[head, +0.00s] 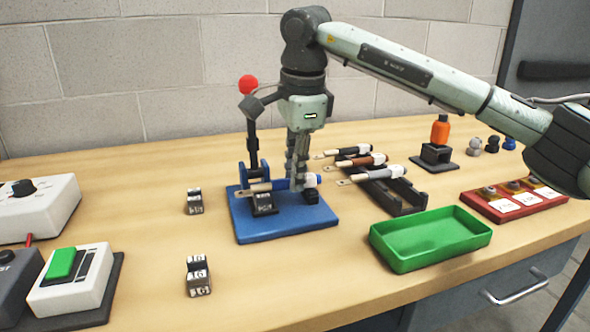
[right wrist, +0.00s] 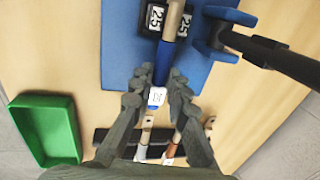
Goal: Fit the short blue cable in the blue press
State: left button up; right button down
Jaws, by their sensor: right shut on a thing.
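The blue press (head: 290,222) stands mid-table, with a dark lever tipped by a red ball (head: 248,84) and a small dark die block (head: 263,203) on its base. The blue cable (head: 279,185) lies level across the press. In the right wrist view the cable (right wrist: 163,62) runs between two die pieces marked 25 (right wrist: 155,17). My right gripper (head: 303,182) points down over the press's right part. It is shut on the cable near its white label (right wrist: 157,96); the fingers hide part of that end. Whether the cable rests fully in the die is unclear. My left gripper is out of view.
A dark rack (head: 405,202) to the right holds black, brown and grey cables. A green tray (head: 425,255) and a red labelled holder (head: 512,208) lie further right. Two die blocks (head: 197,275) stand left of the press. A green-button box (head: 68,280) stands front left.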

jog(key=shift+f+b, duration=0.4)
jog(key=shift+f, duration=0.15)
dwell(0.8)
jog(key=c, duration=1.4)
grip_release()
jog(key=r, duration=0.4)
jog(key=s+r, duration=0.1)
jog(key=r, duration=0.3)
jog(key=s+r, duration=0.1)
jog(key=r, duration=0.2)
jog(key=shift+s+d+r, duration=0.1)
jog(key=shift+d+r, duration=0.3)
